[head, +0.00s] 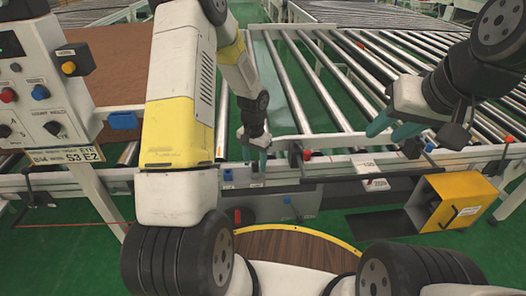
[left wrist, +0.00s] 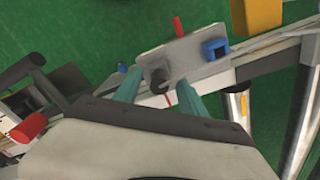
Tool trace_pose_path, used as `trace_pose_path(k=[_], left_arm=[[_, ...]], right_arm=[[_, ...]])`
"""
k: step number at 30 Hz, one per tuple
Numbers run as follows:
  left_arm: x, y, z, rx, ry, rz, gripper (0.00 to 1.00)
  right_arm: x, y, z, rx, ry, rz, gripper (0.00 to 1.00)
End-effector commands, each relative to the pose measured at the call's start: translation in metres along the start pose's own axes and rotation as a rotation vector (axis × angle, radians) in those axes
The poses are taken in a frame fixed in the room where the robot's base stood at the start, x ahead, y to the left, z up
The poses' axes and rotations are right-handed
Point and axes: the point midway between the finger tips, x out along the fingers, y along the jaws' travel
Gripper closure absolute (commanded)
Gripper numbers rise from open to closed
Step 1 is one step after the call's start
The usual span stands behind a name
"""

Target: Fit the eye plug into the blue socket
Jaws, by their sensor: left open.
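My left gripper (head: 258,152) is low over the near rail of the roller conveyor in the head view. In the left wrist view its two teal fingers (left wrist: 158,96) are apart. A dark rounded piece, apparently the eye plug (left wrist: 158,78), lies between them on a grey plate; contact with the fingers cannot be told. A blue block with a dark opening, apparently the blue socket (left wrist: 215,48), sits on the same plate to the right. It also shows left of the gripper in the head view (head: 228,175). My right gripper (head: 394,128) has its teal fingers apart and empty, over the rollers.
A control box (head: 40,95) with buttons and an "S3 E2" label stands at the left. Another blue block (head: 122,120) is beside it. A yellow box (head: 457,203) hangs at the right. Rollers (head: 330,75) extend behind.

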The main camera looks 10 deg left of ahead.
Motion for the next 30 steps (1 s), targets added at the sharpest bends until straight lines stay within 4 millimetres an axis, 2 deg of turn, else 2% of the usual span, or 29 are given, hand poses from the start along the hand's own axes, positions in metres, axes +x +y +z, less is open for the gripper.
trace_pose_path(k=[3,10,15,18,30], left_arm=[[0.0093,0.0002,0.0004,-0.001,-0.001,0.001,0.51],[0.0102,0.0,0.0001,-0.001,0.001,0.0,0.51],[0.0101,0.0,0.0003,-0.001,0.0,0.0,0.85],[0.01,0.0,0.0003,-0.001,0.0,0.0,1.0],[0.0062,-0.0001,0.0001,-0.001,0.001,0.0,1.0]], right_arm=[[0.0,0.0,0.0,0.0,0.0,0.0,0.64],[0.0,0.0,0.0,0.0,0.0,0.0,0.64],[0.0,0.0,0.0,0.0,0.0,0.0,0.64],[0.0,0.0,0.0,0.0,0.0,0.0,0.64],[0.0,0.0,0.0,0.0,0.0,0.0,0.64]])
